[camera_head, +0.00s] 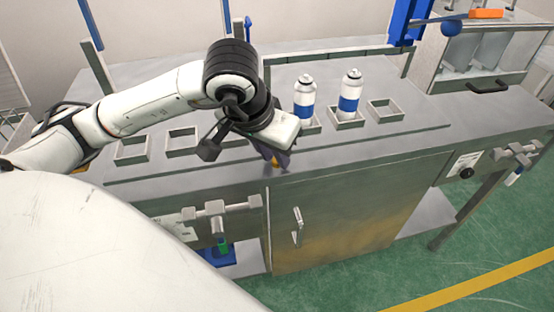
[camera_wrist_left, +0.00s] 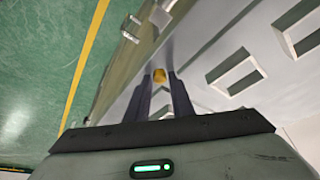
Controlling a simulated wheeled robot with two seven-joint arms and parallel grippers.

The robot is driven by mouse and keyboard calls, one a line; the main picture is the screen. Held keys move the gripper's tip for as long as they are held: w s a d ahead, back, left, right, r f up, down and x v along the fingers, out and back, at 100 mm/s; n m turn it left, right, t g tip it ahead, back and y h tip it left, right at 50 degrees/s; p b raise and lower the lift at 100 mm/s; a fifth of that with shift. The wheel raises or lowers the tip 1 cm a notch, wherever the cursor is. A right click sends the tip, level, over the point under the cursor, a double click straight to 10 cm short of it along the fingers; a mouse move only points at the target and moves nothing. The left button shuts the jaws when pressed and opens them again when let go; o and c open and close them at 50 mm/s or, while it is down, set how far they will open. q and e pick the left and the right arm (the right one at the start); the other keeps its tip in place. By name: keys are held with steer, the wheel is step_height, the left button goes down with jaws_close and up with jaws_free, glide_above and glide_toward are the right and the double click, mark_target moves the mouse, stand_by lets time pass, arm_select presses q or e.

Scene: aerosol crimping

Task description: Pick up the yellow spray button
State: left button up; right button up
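The yellow spray button (camera_wrist_left: 158,75) shows between the fingertips of my left gripper in the wrist view. In the head view only a small orange-yellow bit (camera_head: 275,162) shows by the fingertips at the front edge of the table; the fingers hide the rest. My left gripper (camera_head: 280,158) points down there with its dark fingers apart. In the wrist view the left gripper's fingertips (camera_wrist_left: 161,75) stand on both sides of the button, with a narrow gap. Firm contact cannot be made out. My right gripper is not in view.
Two white bottles with blue bands, one left (camera_head: 304,98) and one right (camera_head: 349,95), stand in square holders behind the gripper. Empty holders stand at the right (camera_head: 385,110) and left (camera_head: 132,151). A grey cabinet (camera_head: 340,220) is below the table edge.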

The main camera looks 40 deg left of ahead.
arm_select(q)
jaws_close()
steer(key=shift+r, duration=0.1)
